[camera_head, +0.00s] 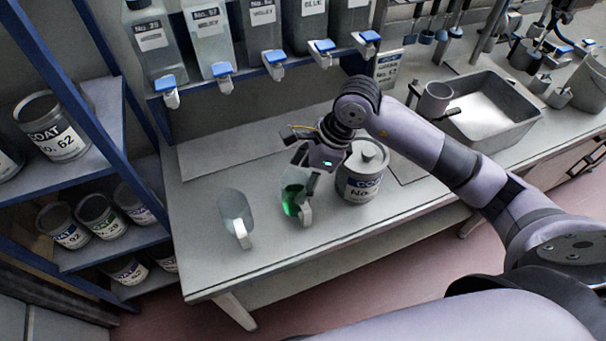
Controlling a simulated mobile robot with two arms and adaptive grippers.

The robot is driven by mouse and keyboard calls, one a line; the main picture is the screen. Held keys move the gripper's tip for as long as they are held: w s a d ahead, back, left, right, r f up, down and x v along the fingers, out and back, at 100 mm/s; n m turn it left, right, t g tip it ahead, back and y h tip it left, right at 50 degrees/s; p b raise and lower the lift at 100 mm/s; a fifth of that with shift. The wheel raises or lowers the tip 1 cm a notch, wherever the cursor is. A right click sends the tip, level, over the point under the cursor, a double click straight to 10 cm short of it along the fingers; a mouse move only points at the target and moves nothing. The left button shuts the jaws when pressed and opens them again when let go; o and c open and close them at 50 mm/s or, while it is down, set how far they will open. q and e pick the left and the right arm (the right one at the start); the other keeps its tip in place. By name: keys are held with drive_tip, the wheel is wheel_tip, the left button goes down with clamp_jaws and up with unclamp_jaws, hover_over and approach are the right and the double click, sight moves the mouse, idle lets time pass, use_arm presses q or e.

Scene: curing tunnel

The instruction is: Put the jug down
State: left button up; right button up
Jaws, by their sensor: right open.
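A clear jug with green liquid (292,198) stands upright on the grey bench. Its pale handle faces right and toward the front. My right gripper (308,178) is open at the jug's upper right side. The gripper and wrist hide part of the jug's top, and I cannot tell whether a finger touches it. A second clear jug (233,210), seemingly empty, stands to the left on the bench. My left gripper is out of view.
A lidded can (362,172) stands close to the right of the gripper. Tap containers (209,45) with blue-handled taps hang over the bench's back. Shelves with cans (52,130) stand left. The bench's front left (205,270) is clear.

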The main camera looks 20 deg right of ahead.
drive_tip(key=shift+r, duration=0.15)
drive_tip(key=shift+d+r, duration=0.15)
drive_tip(key=shift+r, duration=0.1)
drive_tip(key=b+v, duration=0.3)
drive_tip(key=v, duration=0.8)
drive_tip(key=shift+r, duration=0.25)
drive_tip(key=shift+s+f, duration=0.1)
drive_tip(key=shift+s, duration=0.05)
